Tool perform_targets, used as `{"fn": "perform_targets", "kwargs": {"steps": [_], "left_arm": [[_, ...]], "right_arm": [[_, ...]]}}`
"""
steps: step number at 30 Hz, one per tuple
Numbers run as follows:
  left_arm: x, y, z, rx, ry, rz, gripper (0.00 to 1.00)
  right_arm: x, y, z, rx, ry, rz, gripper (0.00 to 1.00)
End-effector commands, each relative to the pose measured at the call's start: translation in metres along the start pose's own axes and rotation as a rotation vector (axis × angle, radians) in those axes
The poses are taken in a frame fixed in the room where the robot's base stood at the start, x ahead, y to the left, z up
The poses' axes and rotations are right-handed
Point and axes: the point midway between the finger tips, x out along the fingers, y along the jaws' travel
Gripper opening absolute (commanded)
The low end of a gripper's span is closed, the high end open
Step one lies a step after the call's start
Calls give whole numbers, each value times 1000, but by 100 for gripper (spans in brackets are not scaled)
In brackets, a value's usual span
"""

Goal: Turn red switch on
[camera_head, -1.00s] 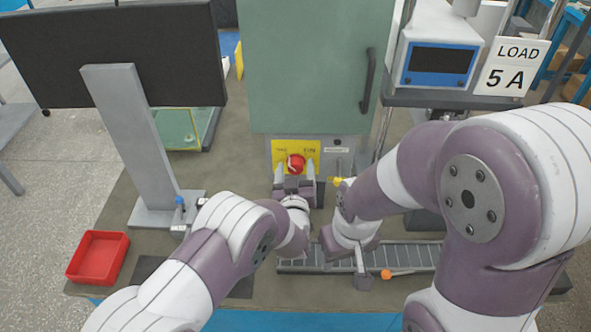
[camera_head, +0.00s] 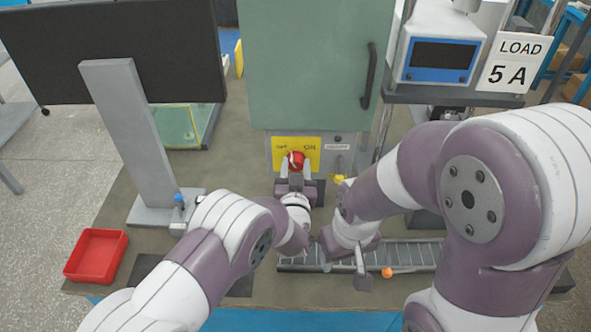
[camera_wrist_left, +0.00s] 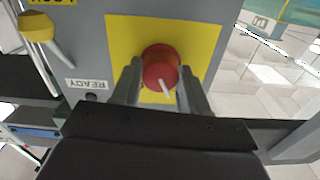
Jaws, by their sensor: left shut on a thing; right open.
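The red switch (camera_head: 296,160) is a round red knob with a white pointer mark, on a yellow plate (camera_head: 311,146) on the front of the grey-green cabinet (camera_head: 315,65). The plate has lettering, with "ON" readable at its right. My left gripper (camera_head: 296,170) is shut on the red switch. In the left wrist view the knob (camera_wrist_left: 160,66) sits between the two fingers, and its white mark points down and slightly right. My right gripper (camera_head: 362,270) is low over the roller track, apart from the switch; its fingers are hard to make out.
A yellow-handled lever (camera_head: 339,179) sits right of the plate. A roller track (camera_head: 405,254) with an orange-tipped tool (camera_head: 388,272) lies at the front.

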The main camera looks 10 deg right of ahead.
Motion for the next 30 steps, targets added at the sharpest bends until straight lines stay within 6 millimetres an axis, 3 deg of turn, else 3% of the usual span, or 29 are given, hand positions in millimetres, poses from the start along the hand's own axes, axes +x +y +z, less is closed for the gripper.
{"fn": "perform_targets", "kwargs": {"steps": [30], "left_arm": [[0,1,1,954,-1,1,13]], "right_arm": [[11,0,1,0,0,0,54]]}}
